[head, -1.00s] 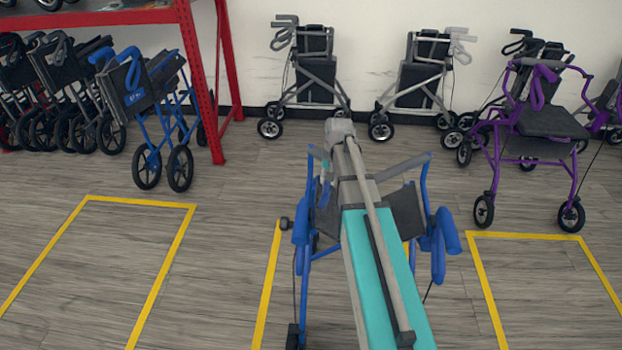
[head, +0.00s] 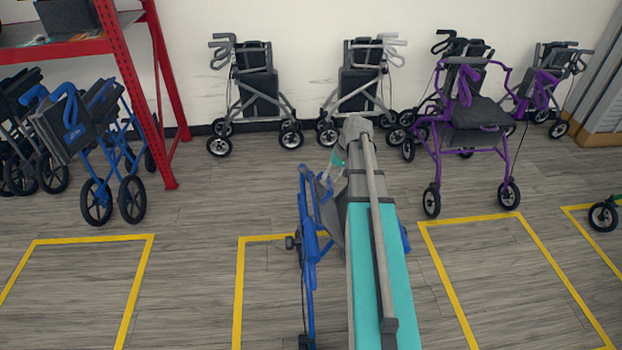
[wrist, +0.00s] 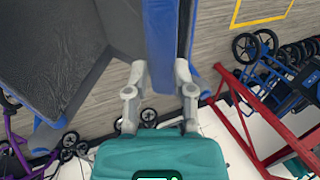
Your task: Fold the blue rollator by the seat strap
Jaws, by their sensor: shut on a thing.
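The blue rollator (head: 308,235) stands in front of me, partly behind my arm. Its two sides are close together, and its dark grey seat (head: 333,222) is drawn up between them. My gripper (wrist: 160,78) is at the seat, shut, with its fingers on either side of a blue part (wrist: 165,35) of the rollator. The strap is hard to make out between the fingertips. A dark seat panel (wrist: 62,50) slopes on the left in the wrist view. My arm hides much of the rollator's right side.
A purple rollator (head: 465,125) stands open at the back right. A folded blue rollator (head: 90,135) stands by the red rack (head: 130,90) at left. Yellow floor outlines (head: 95,238) mark bare bays.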

